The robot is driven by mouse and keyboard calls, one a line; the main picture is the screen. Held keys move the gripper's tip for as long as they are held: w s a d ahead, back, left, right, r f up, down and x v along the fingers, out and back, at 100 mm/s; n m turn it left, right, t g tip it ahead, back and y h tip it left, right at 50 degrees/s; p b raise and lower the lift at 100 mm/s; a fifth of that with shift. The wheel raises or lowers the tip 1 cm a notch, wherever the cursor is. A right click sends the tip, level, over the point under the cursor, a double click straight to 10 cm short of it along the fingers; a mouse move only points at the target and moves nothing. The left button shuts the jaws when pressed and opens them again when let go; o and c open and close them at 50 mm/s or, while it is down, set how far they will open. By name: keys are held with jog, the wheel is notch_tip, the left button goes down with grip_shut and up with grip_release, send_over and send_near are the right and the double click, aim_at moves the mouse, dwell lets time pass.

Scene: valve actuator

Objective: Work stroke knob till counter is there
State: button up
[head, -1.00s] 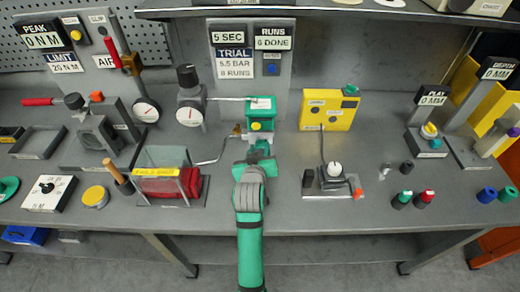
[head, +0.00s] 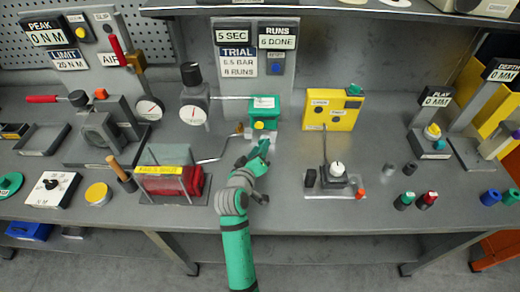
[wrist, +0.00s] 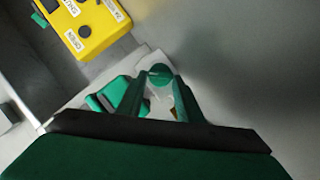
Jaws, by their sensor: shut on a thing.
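The green valve actuator (head: 264,103) stands at the back middle of the bench, with a yellow cap on its front. My gripper (head: 262,149) is low in front of it, its fingers pointing up and to the right. In the wrist view my gripper (wrist: 160,82) is shut on a round green knob (wrist: 160,72), which sits between the fingertips. The knob is hidden by my gripper in the head view. The counter (head: 277,38) seems to read RUNS 6 DONE. The trial card (head: 237,62) reads 8 RUNS, with 5 SEC above it.
A yellow box (head: 333,109) with a green button stands right of the actuator; it also shows in the wrist view (wrist: 92,25). A red block in a guard (head: 172,183) is left. Bench between gripper and crank is clear.

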dwell(0.3)
jog(key=o, duration=1.1)
